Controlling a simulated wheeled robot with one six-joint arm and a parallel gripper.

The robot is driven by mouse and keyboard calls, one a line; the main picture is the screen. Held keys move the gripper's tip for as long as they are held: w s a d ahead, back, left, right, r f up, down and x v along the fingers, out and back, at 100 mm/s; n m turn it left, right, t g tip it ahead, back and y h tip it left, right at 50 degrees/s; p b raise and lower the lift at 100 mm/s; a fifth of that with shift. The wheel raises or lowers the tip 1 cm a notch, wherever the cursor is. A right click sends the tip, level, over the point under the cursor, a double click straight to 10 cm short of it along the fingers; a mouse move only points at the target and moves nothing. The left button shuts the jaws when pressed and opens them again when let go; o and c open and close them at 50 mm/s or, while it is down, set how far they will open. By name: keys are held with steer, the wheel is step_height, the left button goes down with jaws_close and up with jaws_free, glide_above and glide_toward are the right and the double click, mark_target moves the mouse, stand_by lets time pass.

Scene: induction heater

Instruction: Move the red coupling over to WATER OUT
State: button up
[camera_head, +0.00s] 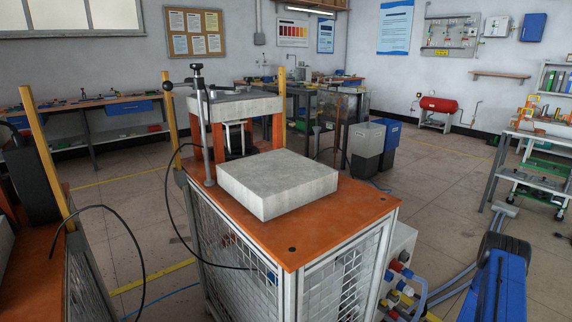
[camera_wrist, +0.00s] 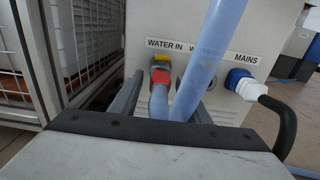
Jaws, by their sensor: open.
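In the wrist view, the red coupling (camera_wrist: 161,76) is at the WATER IN port, against a yellow ring (camera_wrist: 161,57), with a light blue hose (camera_wrist: 158,103) running from it. A blue plug (camera_wrist: 237,78) is at MAINS. My gripper (camera_wrist: 164,95) is open, its fingers either side of the coupling's hose. Contact cannot be told. The panel's colored connectors (camera_head: 400,274) look small in the head view.
The black cable (camera_wrist: 287,120) from MAINS loops at the right. A mesh cage (camera_wrist: 80,45) stands left of the panel. The orange-topped bench (camera_head: 300,245) carries a grey block (camera_head: 280,185).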

stand_by(0.9)
jaws_close()
steer(key=shift+v, duration=3)
